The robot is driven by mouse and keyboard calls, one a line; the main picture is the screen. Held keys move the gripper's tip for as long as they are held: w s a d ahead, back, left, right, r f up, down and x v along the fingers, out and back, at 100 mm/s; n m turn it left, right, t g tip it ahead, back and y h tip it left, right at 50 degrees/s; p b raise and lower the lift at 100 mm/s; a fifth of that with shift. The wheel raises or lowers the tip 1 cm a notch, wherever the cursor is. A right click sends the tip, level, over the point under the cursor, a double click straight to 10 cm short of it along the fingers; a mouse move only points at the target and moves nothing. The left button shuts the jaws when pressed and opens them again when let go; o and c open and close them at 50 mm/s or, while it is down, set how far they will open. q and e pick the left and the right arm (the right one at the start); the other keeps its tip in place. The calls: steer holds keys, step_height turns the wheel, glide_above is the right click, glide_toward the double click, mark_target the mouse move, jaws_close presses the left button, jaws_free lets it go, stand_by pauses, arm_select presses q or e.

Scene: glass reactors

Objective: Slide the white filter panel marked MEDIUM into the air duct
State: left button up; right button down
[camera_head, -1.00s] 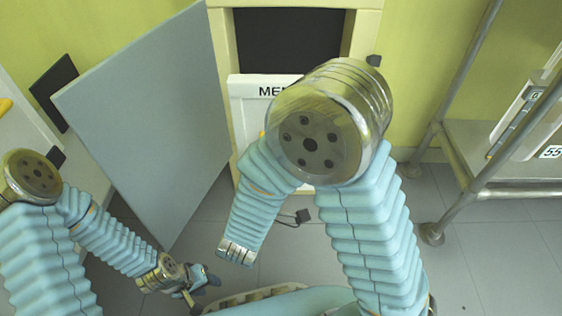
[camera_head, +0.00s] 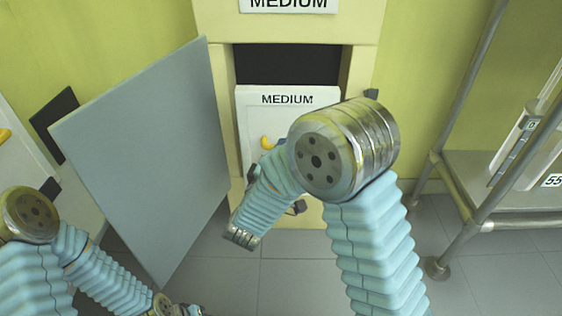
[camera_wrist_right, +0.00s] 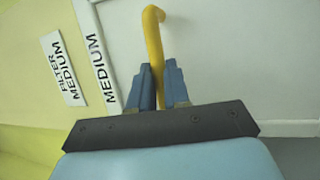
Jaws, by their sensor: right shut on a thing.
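The white filter panel (camera_head: 310,125) marked MEDIUM is upright at the air duct (camera_head: 222,120). It sits between the cream side posts, below a dark strip of the opening (camera_head: 288,65). I cannot tell how deep it sits. Its yellow handle (camera_head: 267,143) is partly covered by my right arm. In the right wrist view my right gripper (camera_wrist_right: 160,88) is shut on the yellow handle (camera_wrist_right: 153,35), with the white panel (camera_wrist_right: 225,55) behind. Its fingers are hidden in the head view. My left gripper (camera_head: 190,310) is cut off at the bottom edge.
A grey door (camera_head: 150,160) stands open left of the duct. A sign (camera_head: 289,5) reading MEDIUM is above the opening; it reads FILTER MEDIUM in the right wrist view (camera_wrist_right: 63,70). A metal rack (camera_head: 470,195) stands at the right. Grey floor lies between.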

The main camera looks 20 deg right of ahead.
mark_target(282, 136)
steer(key=w, duration=0.2)
steer(key=w+d+b, duration=0.1)
steer(key=w, duration=0.1)
steer(key=w+d, duration=0.1)
steer(key=w, duration=0.1)
steer(key=shift+w+f, duration=0.25)
steer(key=w+d+p, duration=0.1)
steer(key=w+d, duration=0.1)
steer(key=w, duration=0.6)
steer(key=shift+w+d+f, duration=0.15)
steer(key=shift+f, duration=0.2)
steer(key=shift+w+d+f+p, duration=0.2)
steer(key=shift+w+p, duration=0.1)
steer(key=shift+w, duration=0.3)
stand_by(0.4)
steer(key=shift+f, duration=0.55)
stand_by(1.0)
steer(key=c, duration=1)
jaws_free()
steer(key=shift+s+a, duration=0.15)
steer(key=shift+p+v, duration=0.3)
steer(key=shift+v, duration=4.55)
